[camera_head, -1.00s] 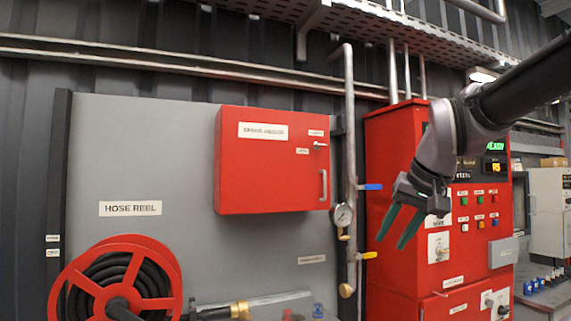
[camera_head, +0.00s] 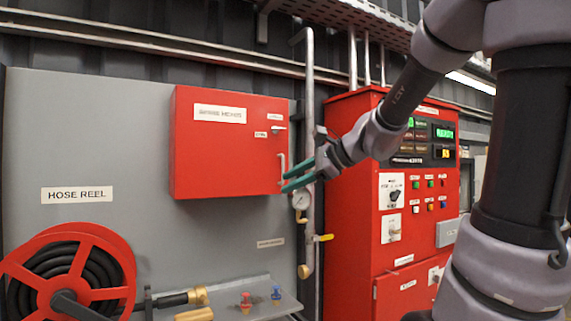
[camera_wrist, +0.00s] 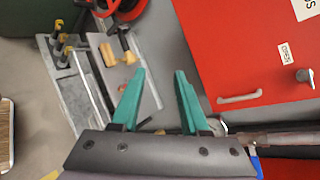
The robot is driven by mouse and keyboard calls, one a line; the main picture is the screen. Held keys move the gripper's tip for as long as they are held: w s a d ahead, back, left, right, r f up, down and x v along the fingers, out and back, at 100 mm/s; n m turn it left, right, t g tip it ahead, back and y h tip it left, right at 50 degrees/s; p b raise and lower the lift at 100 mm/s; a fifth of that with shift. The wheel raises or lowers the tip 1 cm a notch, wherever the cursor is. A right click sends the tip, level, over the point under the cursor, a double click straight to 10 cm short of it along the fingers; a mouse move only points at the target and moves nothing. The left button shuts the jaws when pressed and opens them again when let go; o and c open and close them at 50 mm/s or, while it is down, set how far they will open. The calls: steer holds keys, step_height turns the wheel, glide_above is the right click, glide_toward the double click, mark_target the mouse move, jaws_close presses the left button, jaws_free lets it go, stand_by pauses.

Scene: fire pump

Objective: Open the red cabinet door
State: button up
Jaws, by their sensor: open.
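The red cabinet (camera_head: 225,150) hangs on the grey panel, and its door looks shut. Its pale bar handle (camera_head: 282,169) is at the lower right of the door; a small silver latch knob (camera_head: 278,128) sits above it. My gripper (camera_head: 290,180) is in front of the cabinet's lower right corner, its green fingers pointing left, close to the handle in the picture. In the wrist view the open, empty fingers (camera_wrist: 158,98) stand apart from the handle (camera_wrist: 240,97), which is to their right. The red door (camera_wrist: 255,50) fills the upper right there, with the latch knob (camera_wrist: 304,76).
A vertical pipe with a pressure gauge (camera_head: 301,200) and yellow valve handle (camera_head: 323,238) runs right of the cabinet, near my gripper. A red control cabinet (camera_head: 350,200) stands further right. A hose reel (camera_head: 70,285) and shelf (camera_head: 255,300) are below.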

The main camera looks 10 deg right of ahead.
steer(key=w+d+r+m+t, duration=0.3)
steer(key=w+m, duration=0.3)
steer(key=w, duration=0.2)
steer(key=m+t, duration=0.4)
steer(key=m, duration=0.3)
glide_toward(286, 163)
steer(key=shift+h, duration=0.4)
steer(key=w+a, duration=0.1)
steer(key=a, duration=0.1)
steer(key=w+a, duration=0.1)
steer(key=a, duration=0.1)
steer(key=w+a, duration=0.1)
steer(key=a, duration=0.1)
steer(key=shift+w+a+r, duration=0.15)
steer(key=shift+r, duration=0.05)
steer(key=shift+c, duration=0.3)
jaws_close()
